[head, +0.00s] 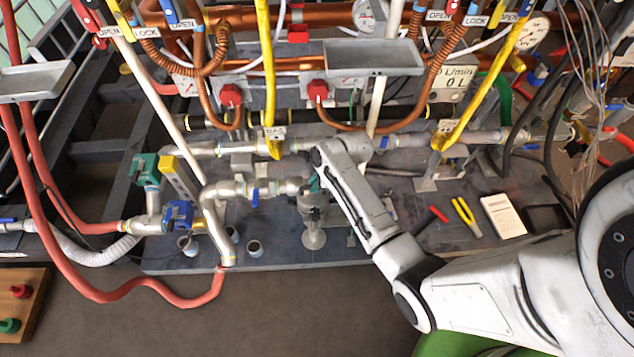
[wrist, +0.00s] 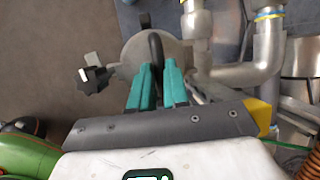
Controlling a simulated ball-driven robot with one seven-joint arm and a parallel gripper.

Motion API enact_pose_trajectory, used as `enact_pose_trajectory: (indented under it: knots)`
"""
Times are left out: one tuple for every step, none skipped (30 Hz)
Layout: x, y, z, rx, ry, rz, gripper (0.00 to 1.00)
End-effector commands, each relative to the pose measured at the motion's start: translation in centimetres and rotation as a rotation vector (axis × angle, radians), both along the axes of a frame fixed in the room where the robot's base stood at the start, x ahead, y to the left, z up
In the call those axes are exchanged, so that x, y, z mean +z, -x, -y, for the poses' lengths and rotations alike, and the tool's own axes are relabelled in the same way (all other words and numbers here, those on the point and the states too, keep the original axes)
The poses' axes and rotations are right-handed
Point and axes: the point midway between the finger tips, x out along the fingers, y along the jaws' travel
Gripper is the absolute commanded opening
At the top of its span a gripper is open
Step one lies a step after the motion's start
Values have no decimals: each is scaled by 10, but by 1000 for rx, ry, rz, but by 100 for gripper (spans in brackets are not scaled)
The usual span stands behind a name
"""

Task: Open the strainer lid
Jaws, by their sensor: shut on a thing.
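The strainer (head: 314,237) is a grey metal body below the pipe run in the middle of the head view. Its round grey lid (wrist: 133,55) shows in the wrist view, with a dark loop handle (wrist: 155,46) near its middle and a black star knob (wrist: 93,78) at its side. My gripper (wrist: 157,70) has teal fingers closed around the handle. In the head view my gripper (head: 314,184) is at the top of the strainer, mostly hidden by my arm. Whether the lid is raised cannot be told.
Grey pipes (head: 262,188) run close to the left of my gripper. Yellow (head: 267,90) and copper-coloured hoses hang above the bench. A red tool (head: 438,213), yellow-handled pliers (head: 466,215) and a paper (head: 503,216) lie to the right. The floor in front is clear.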

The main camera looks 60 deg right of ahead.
Motion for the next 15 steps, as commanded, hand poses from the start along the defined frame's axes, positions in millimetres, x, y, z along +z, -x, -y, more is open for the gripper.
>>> enact_pose_trajectory:
  knots:
    - [6, -3, 3, 1, -10, -6, 0]
    - [7, -4, 3, 0, -19, -14, 0]
    - [9, -5, 5, 0, -33, -26, 0]
    - [10, -6, 7, 0, -45, -35, 0]
    - [11, -8, 8, 0, -60, -45, 0]
    - [13, -10, 10, 1, -79, -61, 0]
    - [14, -11, 12, -1, -94, -73, 0]
    - [15, -13, 14, 0, -112, -85, 0]
    - [16, -15, 17, 0, -133, -102, 0]
    - [16, -16, 18, 0, -150, -114, 0]
    - [16, -18, 20, 1, -167, -128, 0]
    - [17, -20, 22, 0, -189, -144, 0]
    - [17, -21, 24, 0, -205, -158, 0]
    - [17, -23, 26, 0, -222, -170, 0]
    - [18, -25, 28, 0, -243, -186, 0]
